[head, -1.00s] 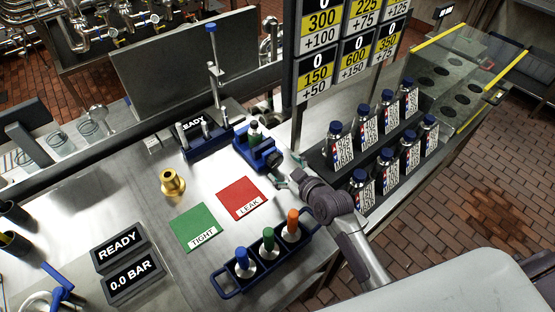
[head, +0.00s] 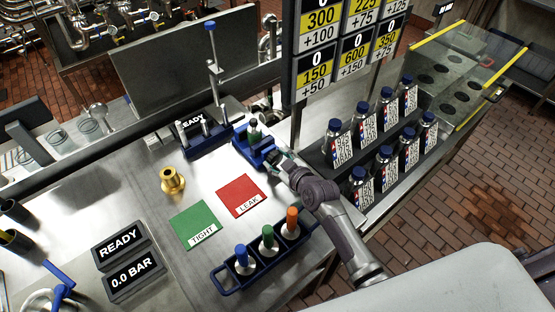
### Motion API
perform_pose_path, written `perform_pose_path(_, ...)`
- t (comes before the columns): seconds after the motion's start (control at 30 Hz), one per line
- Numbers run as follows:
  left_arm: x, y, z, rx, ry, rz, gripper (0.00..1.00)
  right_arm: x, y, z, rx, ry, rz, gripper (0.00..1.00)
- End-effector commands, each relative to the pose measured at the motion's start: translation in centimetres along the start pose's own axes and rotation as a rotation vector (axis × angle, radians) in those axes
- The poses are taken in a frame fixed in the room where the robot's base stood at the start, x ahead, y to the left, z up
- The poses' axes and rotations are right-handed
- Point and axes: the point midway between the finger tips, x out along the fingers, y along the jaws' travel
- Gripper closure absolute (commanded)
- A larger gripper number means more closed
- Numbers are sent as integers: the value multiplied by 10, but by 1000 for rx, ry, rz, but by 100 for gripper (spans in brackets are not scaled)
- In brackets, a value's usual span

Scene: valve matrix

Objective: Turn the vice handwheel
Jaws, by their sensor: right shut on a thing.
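The blue vice (head: 247,151) stands on the steel bench with a dark green-topped part (head: 254,131) upright between its jaws. The vice handwheel is at the front right end of the vice, mostly hidden by my gripper. My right gripper (head: 279,163) is at that end, its fingers shut around the handwheel, with the wrist coming from the lower right. A small piece of what may be my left gripper (head: 264,107) shows behind the vice; its fingers are not clear.
A green TIGHT mat (head: 194,216) and a red LEAK mat (head: 241,184) lie in front of the vice. A brass fitting (head: 172,181) stands at left. A blue tool rack (head: 243,282) is near the front edge. Several bottles (head: 359,182) stand at right.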

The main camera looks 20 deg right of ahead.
Motion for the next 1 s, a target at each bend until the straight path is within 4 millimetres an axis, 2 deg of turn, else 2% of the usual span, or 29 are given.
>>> perform_pose_path(0.37,2,1,0,1,1,2,22,0,2,0,56,0,-24,82)
perform_pose_path(0.57,7,2,0,2,1,2,22,0,4,2,172,0,-73,82)
perform_pose_path(1.0,33,2,2,2,1,2,22,2,6,4,459,1,-191,82)
